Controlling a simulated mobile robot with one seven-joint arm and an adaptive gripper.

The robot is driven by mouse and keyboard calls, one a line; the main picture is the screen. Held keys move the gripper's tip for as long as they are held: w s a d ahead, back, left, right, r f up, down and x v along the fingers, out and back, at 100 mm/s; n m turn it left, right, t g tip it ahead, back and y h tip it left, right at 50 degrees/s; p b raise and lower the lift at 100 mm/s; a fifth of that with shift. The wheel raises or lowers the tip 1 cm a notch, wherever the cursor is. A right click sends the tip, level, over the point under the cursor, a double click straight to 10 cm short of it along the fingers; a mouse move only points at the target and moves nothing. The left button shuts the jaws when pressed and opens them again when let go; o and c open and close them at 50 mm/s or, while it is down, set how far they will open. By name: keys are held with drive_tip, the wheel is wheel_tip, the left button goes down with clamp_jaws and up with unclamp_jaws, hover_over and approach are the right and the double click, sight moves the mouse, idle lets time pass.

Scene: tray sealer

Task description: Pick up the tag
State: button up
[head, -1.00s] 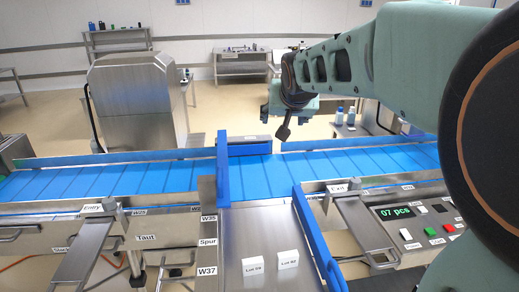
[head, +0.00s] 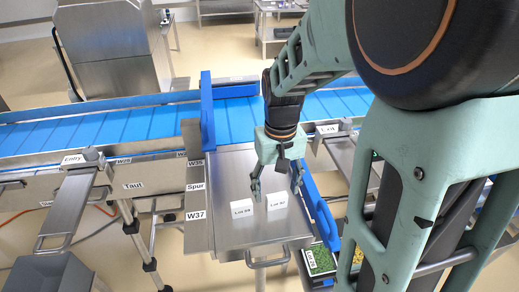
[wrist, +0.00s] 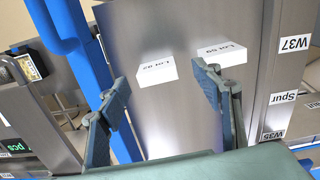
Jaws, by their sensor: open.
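Two white tags with black lot print stand on the steel plate (head: 232,172) at the end of the side track. The left tag (head: 242,208) and the right tag (head: 277,201) are a small gap apart. My gripper (head: 276,188) is open and empty, pointing down just behind and above the right tag. In the wrist view my gripper (wrist: 164,84) has its fingers spread, with the right tag (wrist: 157,70) between them in the picture. The other tag (wrist: 223,54) lies beyond the right-hand finger in that view. Neither tag is touched, as far as I can see.
A blue rail (head: 318,208) runs along the plate's right side. The blue conveyor (head: 130,123) crosses behind, with a blue upright guide (head: 207,110). Labels W35 and W37 (head: 196,215) mark the left edge. A grey bin (head: 50,275) stands at the lower left.

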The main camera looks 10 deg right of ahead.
sight(277, 196)
drive_tip(key=f, duration=0.5)
drive_tip(key=shift+w+d, duration=0.15)
drive_tip(key=shift+d, duration=0.1)
drive_tip(key=shift+c, duration=0.2)
drive_tip(key=c, duration=1)
